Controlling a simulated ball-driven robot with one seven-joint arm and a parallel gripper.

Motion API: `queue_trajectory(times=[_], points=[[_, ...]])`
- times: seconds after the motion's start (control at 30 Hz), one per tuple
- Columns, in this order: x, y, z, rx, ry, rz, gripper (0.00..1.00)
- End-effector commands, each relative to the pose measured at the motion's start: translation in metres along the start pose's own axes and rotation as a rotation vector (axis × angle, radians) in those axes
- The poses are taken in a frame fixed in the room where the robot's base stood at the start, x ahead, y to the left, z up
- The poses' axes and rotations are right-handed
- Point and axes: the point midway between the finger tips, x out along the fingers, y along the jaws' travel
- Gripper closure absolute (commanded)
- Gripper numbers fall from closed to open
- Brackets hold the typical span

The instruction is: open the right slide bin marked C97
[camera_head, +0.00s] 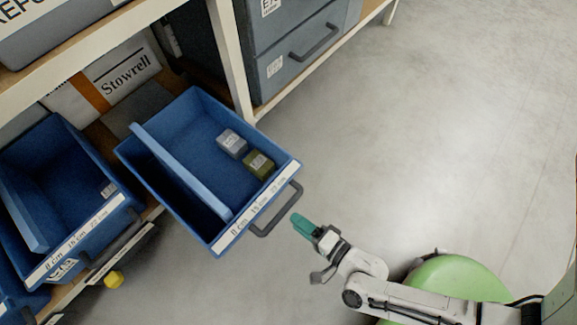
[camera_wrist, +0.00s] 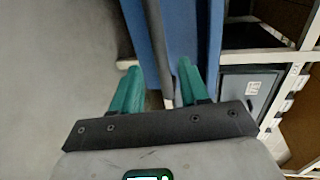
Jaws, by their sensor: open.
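A blue slide bin (camera_head: 185,165), the right one of the blue bins, stands pulled well out of its shelf over the floor. Its inside shows, with a lengthwise divider. A dark grey handle (camera_head: 278,212) is on its front; the mark C97 is not readable. My gripper (camera_head: 303,226) is open and empty just outside this handle, apart from it in the head view. In the wrist view the handle bar (camera_wrist: 155,50) runs in line with the gap between the teal fingers (camera_wrist: 158,90); the bin's blue front is behind it.
Inside the bin lie a grey box (camera_head: 232,143) and an olive box (camera_head: 259,164). Another blue bin (camera_head: 70,180) is at the left, with a small yellow object (camera_head: 114,279) near its shelf edge. A white post (camera_head: 232,70) stands behind. The floor at right is clear.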

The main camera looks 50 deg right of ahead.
Motion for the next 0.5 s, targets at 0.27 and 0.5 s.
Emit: queue_trajectory(times=[0.27,0.5], points=[[-0.036,-0.001,0.000,0.000,0.000,0.000,0.55],[-0.041,0.000,0.000,0.001,0.000,-0.001,0.55]])
